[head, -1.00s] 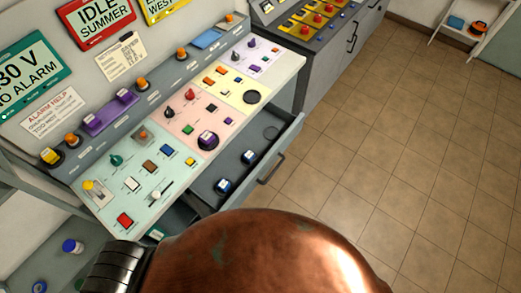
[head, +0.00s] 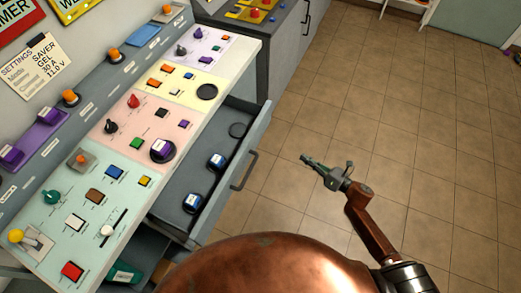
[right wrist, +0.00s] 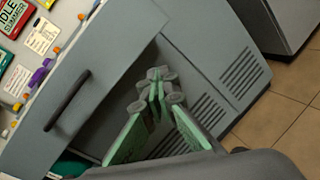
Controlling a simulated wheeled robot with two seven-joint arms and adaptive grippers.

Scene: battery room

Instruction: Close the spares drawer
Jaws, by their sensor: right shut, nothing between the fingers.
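The spares drawer (head: 175,180) is pulled out from under the control panel in the head view. My left gripper is out of view.
The sloped panel (head: 130,125) carries knobs, switches and buttons above the drawer. A second grey cabinet (head: 275,50) stands beyond. A vented side panel (right wrist: 195,120) shows in the right wrist view.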

